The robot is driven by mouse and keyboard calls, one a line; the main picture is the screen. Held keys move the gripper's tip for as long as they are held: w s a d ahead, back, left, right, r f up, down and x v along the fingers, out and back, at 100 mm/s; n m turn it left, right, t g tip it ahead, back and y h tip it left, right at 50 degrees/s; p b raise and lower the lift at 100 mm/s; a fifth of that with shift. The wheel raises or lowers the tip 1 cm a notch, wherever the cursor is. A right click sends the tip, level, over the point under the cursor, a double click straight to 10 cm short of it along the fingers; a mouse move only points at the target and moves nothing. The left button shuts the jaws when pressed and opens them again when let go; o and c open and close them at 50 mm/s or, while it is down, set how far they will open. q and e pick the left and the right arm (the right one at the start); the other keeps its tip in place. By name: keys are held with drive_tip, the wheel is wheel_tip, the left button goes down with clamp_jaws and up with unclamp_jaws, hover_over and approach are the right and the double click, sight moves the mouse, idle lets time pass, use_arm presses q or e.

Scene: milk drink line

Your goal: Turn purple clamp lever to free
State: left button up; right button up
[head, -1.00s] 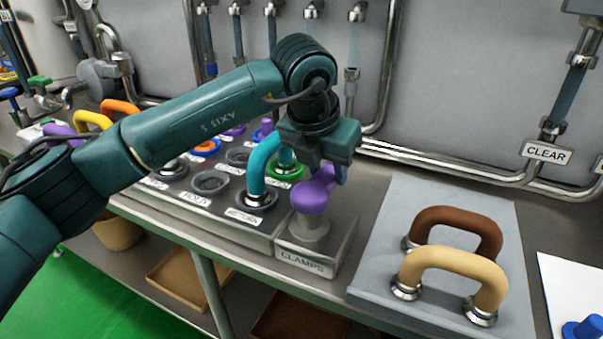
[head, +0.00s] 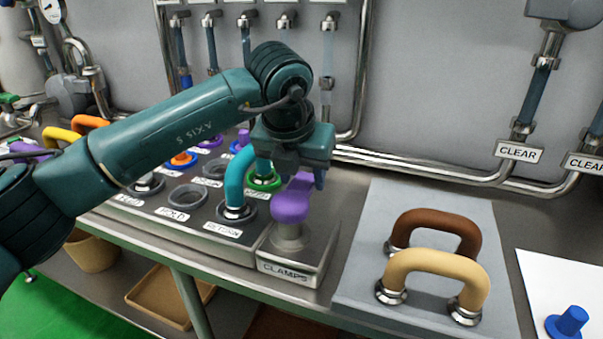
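The purple clamp lever (head: 290,207) sits on a metal post on the block labelled CLAMPS (head: 285,268), right of centre on the bench. Its rounded near end faces me and its arm points away, slightly right. My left gripper (head: 292,177) reaches down over the lever's far part from above. Its fingers stand apart with the lever's arm between them. The gripper body partly hides that arm, and I cannot make out firm contact on both sides. My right gripper is not in view.
A teal bent pipe (head: 236,180) stands close left of the lever on the port panel. Right of the block, a grey plate (head: 355,280) holds a brown handle (head: 440,222) and a tan handle (head: 432,262). Steel pipes run along the wall behind.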

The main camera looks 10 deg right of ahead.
sight(289, 199)
use_arm(q)
drive_tip(key=shift+o, duration=1)
drive_tip(key=shift+s+r, duration=0.1)
drive_tip(key=v, duration=1.3)
